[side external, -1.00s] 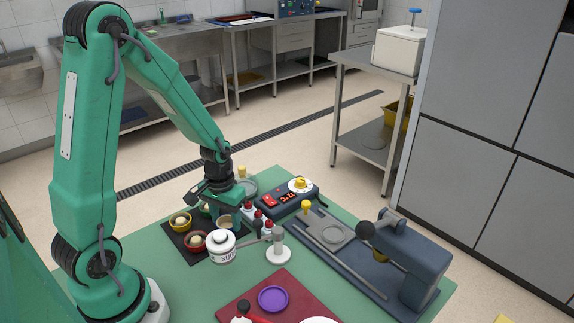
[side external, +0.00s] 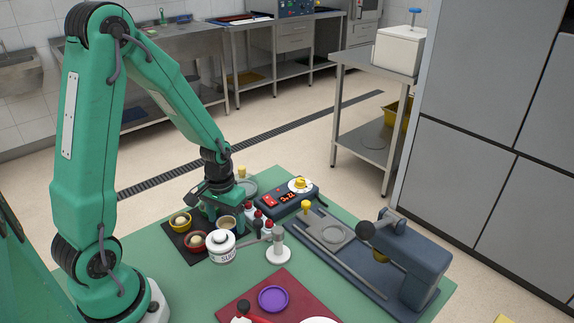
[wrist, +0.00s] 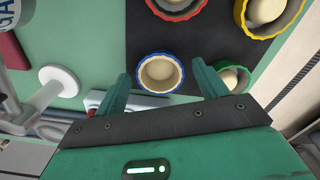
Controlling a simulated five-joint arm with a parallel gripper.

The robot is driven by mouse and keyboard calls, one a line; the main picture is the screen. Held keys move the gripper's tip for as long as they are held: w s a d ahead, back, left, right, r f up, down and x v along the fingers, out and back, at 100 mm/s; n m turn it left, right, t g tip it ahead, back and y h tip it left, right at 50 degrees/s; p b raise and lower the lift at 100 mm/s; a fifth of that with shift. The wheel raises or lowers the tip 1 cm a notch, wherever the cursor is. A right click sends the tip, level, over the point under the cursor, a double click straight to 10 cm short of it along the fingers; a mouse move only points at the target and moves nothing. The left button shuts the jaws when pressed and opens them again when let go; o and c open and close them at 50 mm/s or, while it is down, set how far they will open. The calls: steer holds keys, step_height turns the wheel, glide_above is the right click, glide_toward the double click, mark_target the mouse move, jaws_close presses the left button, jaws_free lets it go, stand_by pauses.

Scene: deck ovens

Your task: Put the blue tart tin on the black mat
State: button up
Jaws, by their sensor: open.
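The blue tart tin (wrist: 160,91), with a pale filling, stands upright on the black mat (wrist: 205,42), near a corner of the mat in the wrist view. My gripper (wrist: 160,76) is open, with one finger on each side of the tin and visible gaps between fingers and tin. In the side view my gripper (side external: 226,216) is low over the right part of the black mat (side external: 174,238), and its fingers partly hide the tin.
A red tin (side external: 193,242), a yellow tin (side external: 180,222) and a green tin (wrist: 235,78) also stand on the mat. A white jar (side external: 222,248), several red-capped bottles (side external: 267,226) and a scale (side external: 287,200) stand close by.

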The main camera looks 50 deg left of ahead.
mark_target(227, 228)
step_height(227, 228, up, 12)
stand_by(0.8)
steer(key=shift+r, duration=0.1)
stand_by(0.4)
steer(key=s+d+r+m+t, duration=0.4)
steer(key=s+d+r, duration=0.4)
steer(key=r, duration=0.3)
steer(key=shift+d+t, duration=0.65)
steer(key=shift+t, duration=0.15)
